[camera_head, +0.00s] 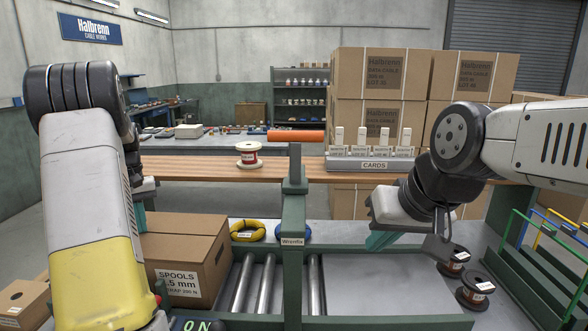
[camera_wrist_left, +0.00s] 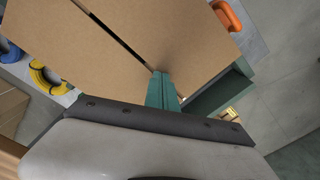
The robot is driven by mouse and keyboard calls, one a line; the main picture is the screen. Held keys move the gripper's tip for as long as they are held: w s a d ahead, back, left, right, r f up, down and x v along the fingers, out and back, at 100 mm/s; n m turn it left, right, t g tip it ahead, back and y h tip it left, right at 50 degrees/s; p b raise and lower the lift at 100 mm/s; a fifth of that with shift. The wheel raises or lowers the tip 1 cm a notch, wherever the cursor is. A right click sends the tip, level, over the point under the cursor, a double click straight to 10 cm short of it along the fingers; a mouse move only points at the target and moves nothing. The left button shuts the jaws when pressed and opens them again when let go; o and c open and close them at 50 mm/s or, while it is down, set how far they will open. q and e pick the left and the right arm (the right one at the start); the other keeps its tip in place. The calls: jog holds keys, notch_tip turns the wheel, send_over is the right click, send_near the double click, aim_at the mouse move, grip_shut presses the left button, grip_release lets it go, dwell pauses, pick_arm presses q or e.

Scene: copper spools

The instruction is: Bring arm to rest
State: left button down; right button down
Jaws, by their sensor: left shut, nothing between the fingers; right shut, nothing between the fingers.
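My left gripper (camera_head: 149,203) is mostly hidden behind my left arm in the head view, above the back of the open-topped-seam carton labelled SPOOLS (camera_head: 215,270). In the left wrist view its green fingers (camera_wrist_left: 162,88) are together and empty, over the carton's brown top (camera_wrist_left: 130,30). My right gripper (camera_head: 380,240) hangs at the right, its green fingers pointing down over the grey worktop, shut with nothing held. A white-flanged copper spool (camera_head: 249,153) with a red label stands on the wooden shelf, apart from both grippers.
A CARDS rack (camera_head: 372,163) sits on the wooden shelf (camera_head: 210,168). Yellow (camera_head: 247,230) and blue coils lie behind the carton. Dark spools (camera_head: 474,291) and green rails (camera_head: 540,265) are at right.

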pick_arm(q)
jog(key=shift+s+f, duration=0.2)
jog(key=shift+f, duration=0.15)
notch_tip(320, 180, up, 8)
jog(key=shift+w+r, duration=0.2)
jog(key=shift+r, duration=0.05)
dwell(0.5)
